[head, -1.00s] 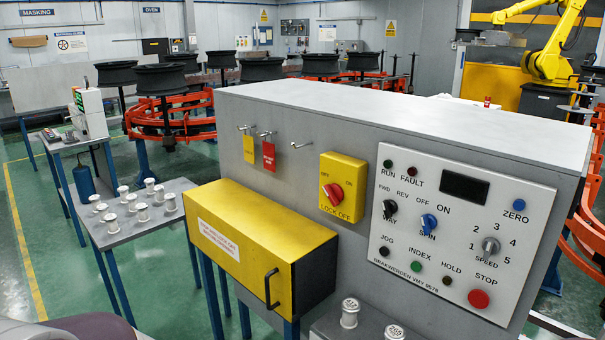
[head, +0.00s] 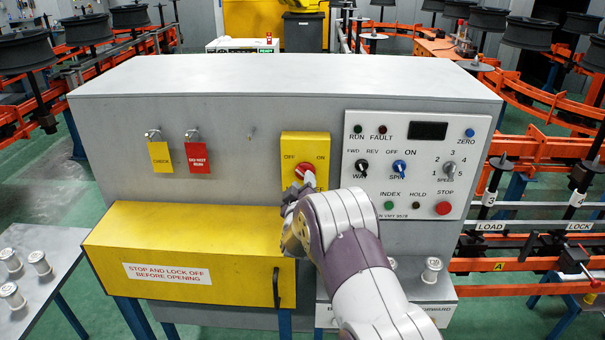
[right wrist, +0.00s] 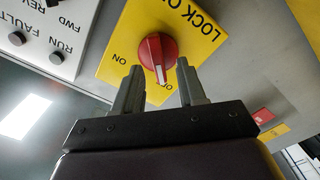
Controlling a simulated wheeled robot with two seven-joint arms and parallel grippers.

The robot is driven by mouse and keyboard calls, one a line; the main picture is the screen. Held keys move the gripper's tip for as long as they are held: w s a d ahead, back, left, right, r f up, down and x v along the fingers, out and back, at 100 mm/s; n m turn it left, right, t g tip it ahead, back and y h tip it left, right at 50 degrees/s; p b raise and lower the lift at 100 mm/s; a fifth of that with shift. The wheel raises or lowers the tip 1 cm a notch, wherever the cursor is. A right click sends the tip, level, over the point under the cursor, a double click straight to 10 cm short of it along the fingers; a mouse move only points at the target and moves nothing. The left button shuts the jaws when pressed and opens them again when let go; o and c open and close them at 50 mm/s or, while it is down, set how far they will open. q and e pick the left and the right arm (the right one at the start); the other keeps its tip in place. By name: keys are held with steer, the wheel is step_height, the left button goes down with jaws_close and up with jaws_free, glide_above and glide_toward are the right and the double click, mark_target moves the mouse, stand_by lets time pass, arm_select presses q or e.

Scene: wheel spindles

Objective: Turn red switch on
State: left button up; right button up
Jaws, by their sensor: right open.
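The red switch (head: 304,171) is a round knob on a yellow lock-off plate (head: 291,148) marked OFF and ON, on the front of the grey cabinet. In the right wrist view the red switch (right wrist: 155,56) has a white mark pointing down toward the OFF lettering. My right gripper (right wrist: 159,74) is open, its two fingers on either side of the knob's near end; I cannot tell whether they touch it. In the head view my right gripper (head: 300,192) is just below the knob, its fingertips partly hidden by the hand. My left gripper is not in view.
A control panel (head: 418,180) with knobs and buttons is right of the plate. A yellow box (head: 190,240) with a handle juts out below left. Tags, a yellow one (head: 160,157) and a red one (head: 198,158), hang on hooks. Spindles stand on a side table (head: 75,246).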

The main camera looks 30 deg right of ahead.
steer(key=shift+x, duration=1.1)
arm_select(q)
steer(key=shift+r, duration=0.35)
arm_select(e)
steer(key=shift+d, duration=0.25)
jaws_close()
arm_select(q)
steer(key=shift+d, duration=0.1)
arm_select(e)
steer(key=shift+a, duration=0.1)
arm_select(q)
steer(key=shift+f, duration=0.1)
